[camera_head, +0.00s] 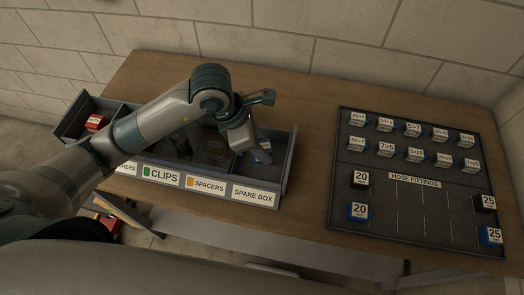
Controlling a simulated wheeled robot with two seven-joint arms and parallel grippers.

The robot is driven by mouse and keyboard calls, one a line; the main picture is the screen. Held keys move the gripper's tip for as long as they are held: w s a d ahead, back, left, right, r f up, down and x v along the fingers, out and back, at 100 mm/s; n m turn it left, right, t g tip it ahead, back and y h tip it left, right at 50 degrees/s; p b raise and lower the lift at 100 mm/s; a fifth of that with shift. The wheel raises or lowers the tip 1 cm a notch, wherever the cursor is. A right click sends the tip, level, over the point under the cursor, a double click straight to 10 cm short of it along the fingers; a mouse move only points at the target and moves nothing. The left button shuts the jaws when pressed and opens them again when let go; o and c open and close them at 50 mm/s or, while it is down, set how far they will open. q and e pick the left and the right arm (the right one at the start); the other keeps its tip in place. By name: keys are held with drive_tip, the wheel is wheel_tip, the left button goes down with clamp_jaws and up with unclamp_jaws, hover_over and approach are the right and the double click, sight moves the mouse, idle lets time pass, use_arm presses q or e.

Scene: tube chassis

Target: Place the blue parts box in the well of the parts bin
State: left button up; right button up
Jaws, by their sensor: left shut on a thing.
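The grey parts bin (291,168) stands on the left part of the wooden table. Its front carries labels that read CLIPS, SPACERS and SPARE BOX, and one more partly hidden by my arm. My left gripper (258,150) points down at the bin's right compartment, behind the SPARE BOX label. It is shut on a small box with blue and white on it, the blue parts box (264,157), mostly covered by the fingers. I cannot tell whether the box touches the bin's floor. My right gripper is out of view.
A red box (96,122) sits in the bin's left end. A dark HOSE FITTINGS tray (400,236) with several small labelled boxes lies on the right. The table between bin and tray is clear. A red object (109,224) lies below the table's front edge.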

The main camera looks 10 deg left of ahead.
use_arm(q)
wheel_tip(320, 180, down, 3)
drive_tip(key=shift+r+p, duration=0.1)
drive_tip(key=shift+p, duration=0.5)
drive_tip(key=shift+f, duration=0.3)
drive_tip(key=shift+f, duration=0.1)
drive_tip(key=o, duration=1.1)
